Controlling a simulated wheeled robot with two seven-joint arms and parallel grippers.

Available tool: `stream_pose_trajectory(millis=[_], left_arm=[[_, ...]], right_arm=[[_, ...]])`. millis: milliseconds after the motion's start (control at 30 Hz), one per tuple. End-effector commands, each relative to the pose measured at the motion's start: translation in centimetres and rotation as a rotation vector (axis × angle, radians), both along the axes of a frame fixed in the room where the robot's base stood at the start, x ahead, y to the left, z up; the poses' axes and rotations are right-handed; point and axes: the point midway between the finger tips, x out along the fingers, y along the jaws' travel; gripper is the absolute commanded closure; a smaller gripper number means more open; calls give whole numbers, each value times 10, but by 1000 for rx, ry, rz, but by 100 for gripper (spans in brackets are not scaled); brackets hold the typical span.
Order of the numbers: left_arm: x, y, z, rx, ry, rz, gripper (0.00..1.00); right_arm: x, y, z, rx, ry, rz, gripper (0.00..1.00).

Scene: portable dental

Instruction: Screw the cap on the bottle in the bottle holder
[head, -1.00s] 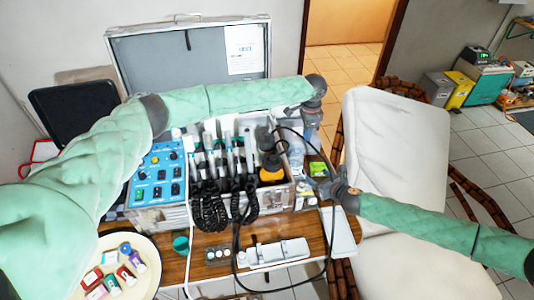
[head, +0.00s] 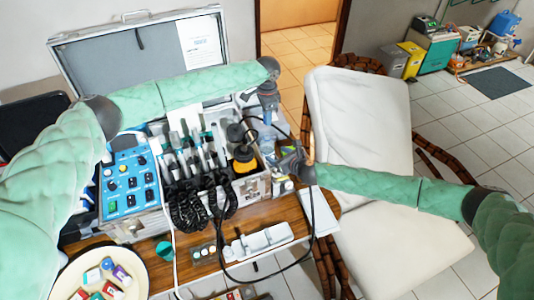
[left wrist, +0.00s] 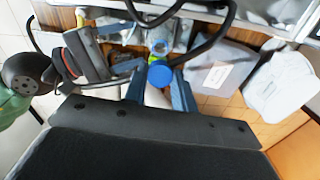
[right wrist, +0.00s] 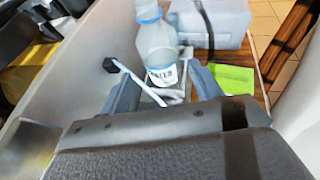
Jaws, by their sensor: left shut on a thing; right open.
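The clear bottle (right wrist: 155,45) stands upright, with a printed label and a blue band at its neck. A thin white frame (right wrist: 135,78) shows around its lower part. My right gripper (right wrist: 163,88) is open, with its fingers on either side of the bottle's lower part in view. My left gripper (left wrist: 158,82) is shut on the blue cap (left wrist: 160,75). The bottle's top (left wrist: 160,47) shows close to the cap in the left wrist view; I cannot tell whether they touch. In the head view, my left gripper (head: 268,112) is above my right gripper (head: 287,160).
The open dental case (head: 130,215) with a blue control panel (head: 130,180) and several handpieces is left of the grippers. Dark hoses loop near both grippers. A green box (right wrist: 232,78) lies beside the bottle. A white reclining chair (head: 360,120) is to the right.

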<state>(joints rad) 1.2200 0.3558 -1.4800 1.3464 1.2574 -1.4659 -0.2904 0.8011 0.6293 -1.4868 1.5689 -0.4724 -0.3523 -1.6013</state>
Motion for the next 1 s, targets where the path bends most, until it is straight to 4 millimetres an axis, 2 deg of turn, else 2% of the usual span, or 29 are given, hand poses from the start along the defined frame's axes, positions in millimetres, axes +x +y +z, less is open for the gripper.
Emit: stream_pose_trajectory(millis=[200, 500, 967, 1000], left_arm=[[0, 0, 0, 0, 0, 0, 94], [0, 0, 0, 0, 0, 0, 94], [0, 0, 0, 0, 0, 0, 94], [0, 0, 0, 0, 0, 0, 94]], right_arm=[[27, 21, -14, 0, 0, -1, 37], [52, 39, -27, 0, 0, -1, 37], [57, 44, -30, 0, 0, 0, 37], [57, 44, -30, 0, 0, 0, 43]])
